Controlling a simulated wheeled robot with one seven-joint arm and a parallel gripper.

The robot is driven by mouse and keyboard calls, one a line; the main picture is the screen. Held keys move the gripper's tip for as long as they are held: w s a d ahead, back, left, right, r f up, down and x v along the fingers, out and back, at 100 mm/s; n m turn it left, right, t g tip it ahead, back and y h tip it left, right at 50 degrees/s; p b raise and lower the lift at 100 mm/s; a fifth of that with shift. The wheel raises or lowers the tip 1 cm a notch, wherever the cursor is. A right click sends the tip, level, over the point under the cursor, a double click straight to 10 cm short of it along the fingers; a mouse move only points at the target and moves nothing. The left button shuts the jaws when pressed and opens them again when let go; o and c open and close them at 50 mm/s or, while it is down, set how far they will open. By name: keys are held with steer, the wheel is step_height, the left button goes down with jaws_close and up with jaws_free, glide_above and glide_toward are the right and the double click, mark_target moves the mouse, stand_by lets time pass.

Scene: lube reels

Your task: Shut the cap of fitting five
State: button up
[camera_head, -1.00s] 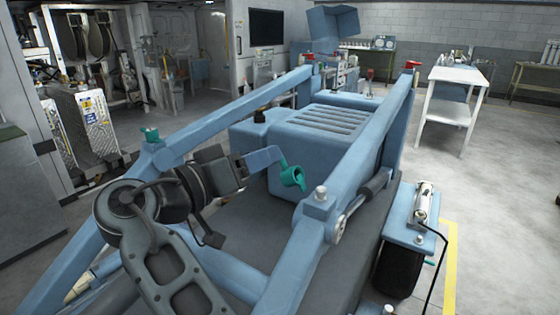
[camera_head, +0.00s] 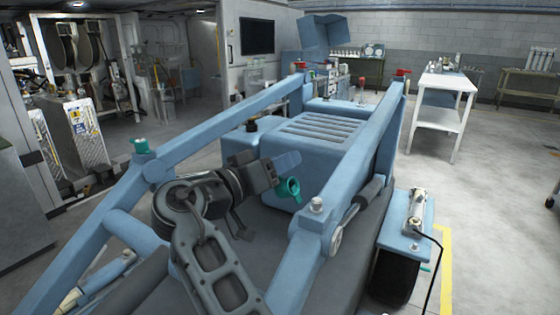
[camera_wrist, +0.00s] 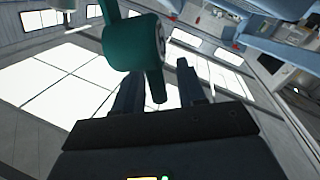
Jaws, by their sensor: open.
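A teal cap-like part (camera_head: 289,187), round with a dark opening, shows in the middle of the head view in front of the blue ribbed housing. It also shows large in the wrist view (camera_wrist: 135,45), with a narrow tab pointing down between my fingers. My gripper (camera_head: 288,162) is open, its blue fingers right at the teal part. In the wrist view my fingers (camera_wrist: 160,90) stand apart on either side of the tab; I cannot tell whether they touch it. No number shows, so I cannot confirm which fitting is five. What the teal part is mounted on is hidden.
Blue beams flank the ribbed housing (camera_head: 325,145). Another teal cap (camera_head: 140,146) sits on the left beam, a red cap (camera_head: 402,73) on the right beam, and a bare metal fitting (camera_head: 317,205) nearer.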

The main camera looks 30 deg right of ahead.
jaws_close()
stand_by(0.3)
stand_by(0.3)
